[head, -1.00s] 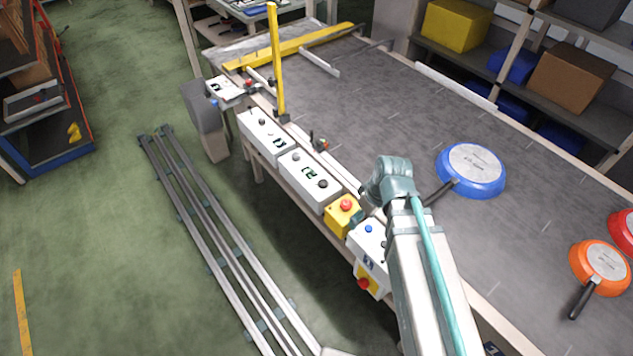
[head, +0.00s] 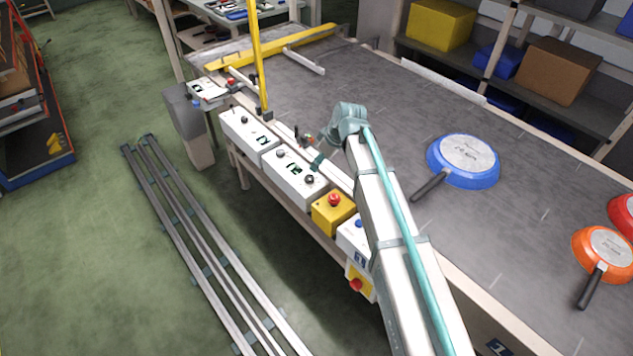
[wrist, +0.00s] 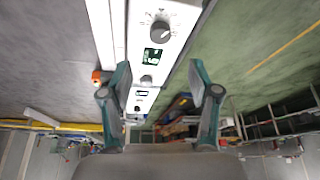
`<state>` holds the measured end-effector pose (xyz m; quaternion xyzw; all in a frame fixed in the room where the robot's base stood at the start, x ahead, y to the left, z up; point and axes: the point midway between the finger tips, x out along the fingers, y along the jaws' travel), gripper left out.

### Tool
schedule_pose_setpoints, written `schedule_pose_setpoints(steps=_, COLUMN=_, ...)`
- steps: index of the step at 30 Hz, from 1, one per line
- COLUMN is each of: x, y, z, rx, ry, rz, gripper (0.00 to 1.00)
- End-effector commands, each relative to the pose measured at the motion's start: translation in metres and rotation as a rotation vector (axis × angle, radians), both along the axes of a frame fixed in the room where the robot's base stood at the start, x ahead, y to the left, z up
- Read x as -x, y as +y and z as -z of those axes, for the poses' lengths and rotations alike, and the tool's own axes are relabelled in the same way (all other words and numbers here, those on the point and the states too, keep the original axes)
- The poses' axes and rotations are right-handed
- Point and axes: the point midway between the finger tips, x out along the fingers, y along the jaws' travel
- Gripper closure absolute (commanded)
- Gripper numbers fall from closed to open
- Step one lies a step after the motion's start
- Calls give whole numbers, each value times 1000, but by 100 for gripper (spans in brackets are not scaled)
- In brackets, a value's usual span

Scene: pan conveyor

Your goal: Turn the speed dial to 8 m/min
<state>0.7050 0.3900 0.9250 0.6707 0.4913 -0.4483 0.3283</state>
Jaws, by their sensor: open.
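A white control box (head: 293,178) on the conveyor's near edge carries a digit display (head: 294,169) and round dark knobs, one of them a dial (head: 309,180). A similar white box (head: 246,138) adjoins it, farther along. In the wrist view a grey dial (wrist: 159,31) with a ring of marks sits at the top centre, above a green display (wrist: 153,57). The marks are too small to read, and I cannot tell the speed set. My gripper (wrist: 160,76) is open and empty, its fingers apart, touching no dial. In the head view my arm mostly hides it.
A yellow box with a red button (head: 333,205) stands beside the control box. A yellow post (head: 260,65) rises from the conveyor edge. A blue pan (head: 464,160) and an orange pan (head: 602,250) lie on the dark belt (head: 385,110). Rails (head: 195,235) run along the floor.

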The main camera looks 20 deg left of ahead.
Motion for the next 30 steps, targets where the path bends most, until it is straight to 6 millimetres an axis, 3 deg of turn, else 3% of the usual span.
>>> schedule_pose_setpoints(steps=5, x=-2, y=6, z=11, rx=0, ry=1, rz=-3, gripper=39)
schedule_pose_setpoints(steps=21, x=-11, y=34, z=83, rx=1, ry=2, rz=-2, gripper=39)
schedule_pose_setpoints(steps=30, x=-12, y=39, z=98, rx=-1, ry=-1, rz=-1, gripper=39)
